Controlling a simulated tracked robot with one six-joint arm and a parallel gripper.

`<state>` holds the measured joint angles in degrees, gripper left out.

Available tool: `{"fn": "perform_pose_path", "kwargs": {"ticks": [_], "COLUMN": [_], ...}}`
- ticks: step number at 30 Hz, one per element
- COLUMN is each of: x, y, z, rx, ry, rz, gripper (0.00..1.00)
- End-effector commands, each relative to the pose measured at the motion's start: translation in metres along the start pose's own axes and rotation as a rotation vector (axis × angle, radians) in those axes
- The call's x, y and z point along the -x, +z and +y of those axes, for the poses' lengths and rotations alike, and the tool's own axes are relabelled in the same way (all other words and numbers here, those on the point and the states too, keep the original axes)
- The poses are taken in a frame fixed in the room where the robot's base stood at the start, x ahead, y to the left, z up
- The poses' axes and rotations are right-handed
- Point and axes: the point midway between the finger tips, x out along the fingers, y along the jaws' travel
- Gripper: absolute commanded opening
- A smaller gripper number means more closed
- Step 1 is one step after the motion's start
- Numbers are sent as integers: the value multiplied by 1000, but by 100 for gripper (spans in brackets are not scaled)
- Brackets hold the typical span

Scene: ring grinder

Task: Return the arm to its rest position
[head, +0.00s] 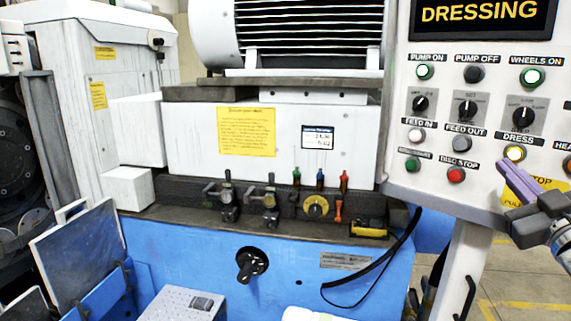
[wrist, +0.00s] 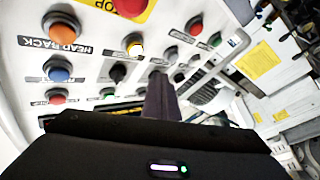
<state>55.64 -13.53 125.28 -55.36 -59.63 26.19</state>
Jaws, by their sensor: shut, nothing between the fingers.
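My gripper (head: 517,184) is at the right edge of the head view, in front of the lower right part of the control panel (head: 393,160). Its purple fingers are together with nothing between them. The fingertips are near the lit yellow DRESS button (head: 515,153); I cannot tell whether they touch it. In the wrist view the closed fingers (wrist: 160,92) point toward the panel's buttons. The lit button (wrist: 135,46) also shows there, beyond and left of the fingers. The panel's display reads DRESSING. My arm runs out of the head view at the right.
The grinder's white body (head: 190,140) and blue base (head: 200,250) fill the left and middle. A red DISC STOP button (head: 456,175) and a yellow STOP plate (head: 545,187) are close to my gripper. Open floor (head: 520,285) shows at the lower right.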

Motion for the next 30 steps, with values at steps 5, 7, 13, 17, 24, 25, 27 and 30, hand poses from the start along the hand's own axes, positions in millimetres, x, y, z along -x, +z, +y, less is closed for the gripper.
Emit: {"fn": "perform_pose_path", "kwargs": {"ticks": [5, 7, 13, 17, 24, 25, 27, 30], "x": [-12, -15, -14, -6, 26, 31, 45, 67], "y": [18, 28, 57, 70, 82, 83, 85, 87], "z": [-23, -34, -72, -98, -146, -153, -169, -195], "rx": [-32, -47, -86, -110, -163, -171, -190, -217], "ry": [31, 45, 63, 68, 65, 61, 48, 12], "rz": [-103, -158, -323, -428, -614, -639, -694, -778], "gripper": [0, 0, 0, 0, 0, 0, 0, 0]}}
